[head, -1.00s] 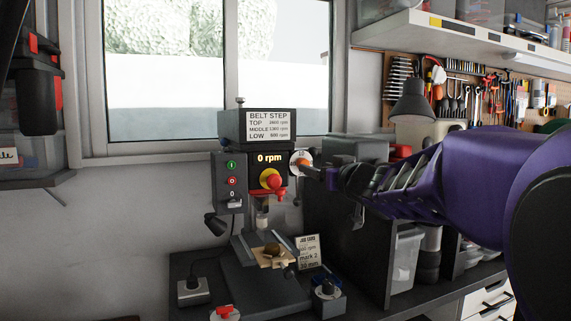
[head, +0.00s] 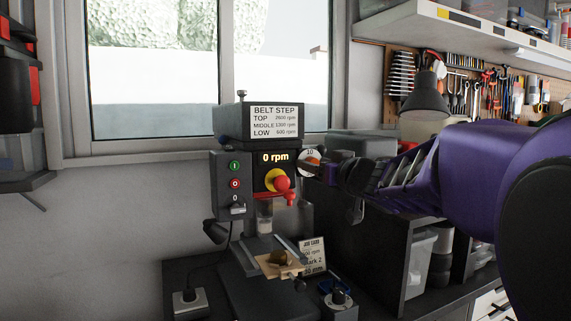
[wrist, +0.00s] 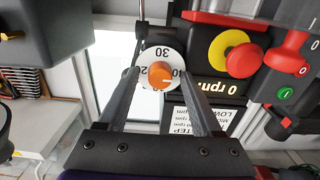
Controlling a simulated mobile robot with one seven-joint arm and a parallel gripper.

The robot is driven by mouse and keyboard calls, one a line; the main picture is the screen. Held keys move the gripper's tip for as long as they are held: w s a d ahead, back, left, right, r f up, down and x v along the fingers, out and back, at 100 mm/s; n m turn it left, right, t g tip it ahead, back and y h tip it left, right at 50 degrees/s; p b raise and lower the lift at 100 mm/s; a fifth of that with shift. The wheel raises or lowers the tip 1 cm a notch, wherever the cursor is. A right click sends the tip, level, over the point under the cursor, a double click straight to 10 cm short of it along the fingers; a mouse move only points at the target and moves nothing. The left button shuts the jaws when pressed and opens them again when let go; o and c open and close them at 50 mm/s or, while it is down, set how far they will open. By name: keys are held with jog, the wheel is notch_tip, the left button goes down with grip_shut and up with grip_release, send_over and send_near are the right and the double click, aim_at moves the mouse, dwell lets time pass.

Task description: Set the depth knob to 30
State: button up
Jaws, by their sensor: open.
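The depth knob (head: 313,161) is on the right side of the drill press head (head: 232,122). It has an orange centre and a white numbered dial; in the head view a 10 shows at its top. In the wrist view the orange knob (wrist: 160,75) sits near the middle of the white dial (wrist: 162,54), where 30 reads near the upper edge of the picture. Other numbers are partly hidden and the set value cannot be read surely. My gripper (wrist: 158,76) is open, its fingers on either side of the knob, touching or not I cannot tell.
The display (head: 274,158) reads 0 rpm. A red and yellow stop button (head: 281,183) is close left of the dial. Below, a wooden workpiece (head: 280,264) lies on the drill table beside a job card (head: 312,256). A dark cabinet (head: 368,240) stands right of the press.

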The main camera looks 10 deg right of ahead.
jog(key=shift+c, duration=0.4)
grip_shut()
jog(key=shift+n, duration=0.4)
jog(key=shift+a+f+n+b, duration=0.1)
jog(key=shift+n+b, duration=1.05)
jog(key=shift+n, duration=3.05)
jog(key=shift+a+n+b, duration=0.1)
jog(key=shift+n+b, duration=1.05)
jog(key=shift+n, duration=3.05)
